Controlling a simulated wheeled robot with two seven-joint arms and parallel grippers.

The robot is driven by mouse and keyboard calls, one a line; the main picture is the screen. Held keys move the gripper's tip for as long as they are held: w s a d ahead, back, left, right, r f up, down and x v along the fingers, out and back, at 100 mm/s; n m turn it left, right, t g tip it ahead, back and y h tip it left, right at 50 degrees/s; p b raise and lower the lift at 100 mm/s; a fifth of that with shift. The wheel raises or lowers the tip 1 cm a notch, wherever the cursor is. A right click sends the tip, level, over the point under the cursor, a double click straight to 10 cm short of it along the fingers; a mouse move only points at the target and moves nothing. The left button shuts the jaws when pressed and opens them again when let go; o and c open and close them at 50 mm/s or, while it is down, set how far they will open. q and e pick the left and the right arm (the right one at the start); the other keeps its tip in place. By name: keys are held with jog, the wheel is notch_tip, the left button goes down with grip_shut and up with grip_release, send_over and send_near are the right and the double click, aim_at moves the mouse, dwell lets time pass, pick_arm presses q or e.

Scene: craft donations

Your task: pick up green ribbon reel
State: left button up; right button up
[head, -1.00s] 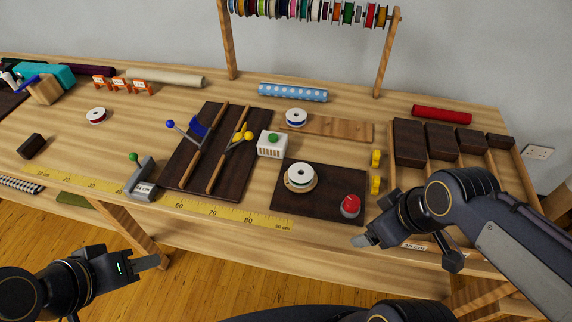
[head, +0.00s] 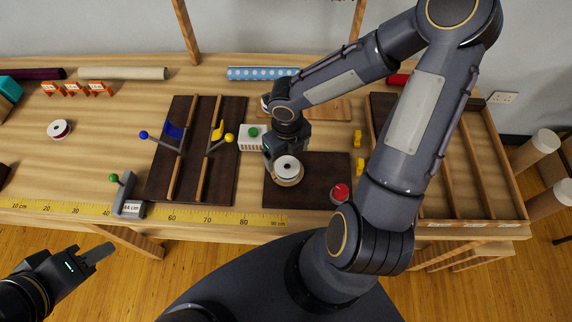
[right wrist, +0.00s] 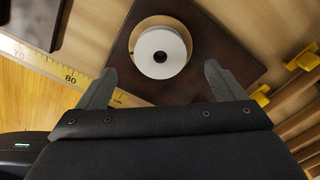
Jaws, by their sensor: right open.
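The ribbon reel (head: 287,167) lies flat on a round wooden base on the dark board (head: 325,168). Its white top flange and centre hole show; little green is visible now. In the right wrist view the reel (right wrist: 160,52) sits between and just beyond the fingertips. My right gripper (head: 285,156) is open and empty, pointing down over the reel, which it is not gripping; its fingers also show in the right wrist view (right wrist: 161,70). My left gripper (head: 98,253) is off the table's front edge at lower left, and I cannot tell whether it is open.
A red button (head: 340,192) stands right of the reel on the same board. A white box with a green button (head: 252,138) is to the left. Yellow clips (head: 359,166) stand right of the board. A yellow ruler (head: 190,216) runs along the front edge.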

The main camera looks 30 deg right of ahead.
aim_at(287, 168)
notch_tip(287, 168, down, 5)
jog(key=shift+s+f+b, duration=0.15)
jog(key=shift+f+b, duration=0.05)
jog(key=shift+b, duration=0.2)
jog(key=shift+c, duration=0.3)
jog(key=c, duration=1.1)
jog(key=shift+r, duration=0.1)
jog(key=shift+r, duration=0.45)
notch_tip(287, 168, up, 3)
jog(key=shift+f+p, duration=0.2)
jog(key=shift+p, duration=0.1)
jog(key=s+a+r, duration=0.6)
jog(key=a, duration=0.1)
jog(key=s+a+r, duration=0.3)
jog(key=shift+a+r, duration=0.2)
jog(key=shift+a, duration=0.15)
